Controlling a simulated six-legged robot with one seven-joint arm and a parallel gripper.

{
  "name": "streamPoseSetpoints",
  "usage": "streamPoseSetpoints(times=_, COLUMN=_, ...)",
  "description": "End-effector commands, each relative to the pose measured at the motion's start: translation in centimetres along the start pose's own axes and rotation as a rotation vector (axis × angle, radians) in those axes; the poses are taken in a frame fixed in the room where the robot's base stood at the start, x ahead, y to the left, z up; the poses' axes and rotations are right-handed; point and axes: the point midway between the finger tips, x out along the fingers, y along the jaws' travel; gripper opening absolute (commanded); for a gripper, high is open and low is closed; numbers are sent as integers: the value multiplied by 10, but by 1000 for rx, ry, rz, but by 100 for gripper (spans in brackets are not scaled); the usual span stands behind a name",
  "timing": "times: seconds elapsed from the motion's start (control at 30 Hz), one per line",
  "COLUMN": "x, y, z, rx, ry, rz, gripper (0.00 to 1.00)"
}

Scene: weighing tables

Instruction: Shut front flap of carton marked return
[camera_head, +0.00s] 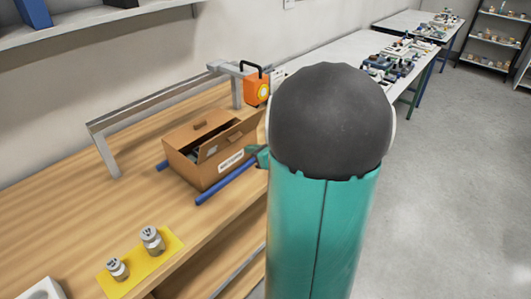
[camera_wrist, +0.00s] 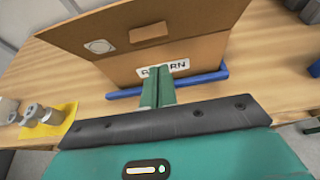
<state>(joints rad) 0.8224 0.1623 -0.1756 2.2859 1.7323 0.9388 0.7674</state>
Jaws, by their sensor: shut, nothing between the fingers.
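The brown carton (camera_head: 198,172) stands on the wooden table, with a white label on its front that reads RETURN in part in the wrist view (camera_wrist: 180,66). Its top flaps are partly raised, with a dark gap between them in the head view. A wide flap (camera_wrist: 200,18) with a hand slot rises above the labelled wall in the wrist view; its exact angle is hard to tell. My gripper (camera_wrist: 157,88) is shut and empty, its green fingers in front of the label. In the head view my gripper (camera_head: 260,156) is beside the carton's right front, largely hidden by my arm.
Blue bars (camera_head: 226,185) lie along the carton's base. A grey metal frame (camera_head: 150,108) and an orange device (camera_head: 256,90) stand behind. Two metal weights (camera_head: 152,240) sit on a yellow mat (camera_head: 172,240) at the front left. Bare table lies left of the carton.

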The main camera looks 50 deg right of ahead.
Motion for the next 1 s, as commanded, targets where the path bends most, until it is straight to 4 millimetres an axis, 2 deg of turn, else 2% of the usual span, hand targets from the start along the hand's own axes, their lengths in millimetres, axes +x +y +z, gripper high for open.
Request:
streamPoseSetpoints(times=0.1, x=12, y=1, z=14, rx=-4, ry=-3, rz=1, gripper=0)
streamPoseSetpoints(times=0.23, x=18, y=2, z=21, rx=-3, ry=-3, rz=1, gripper=0)
streamPoseSetpoints(times=1.0, x=20, y=2, z=27, rx=-2, ry=48, rz=-1, gripper=0)
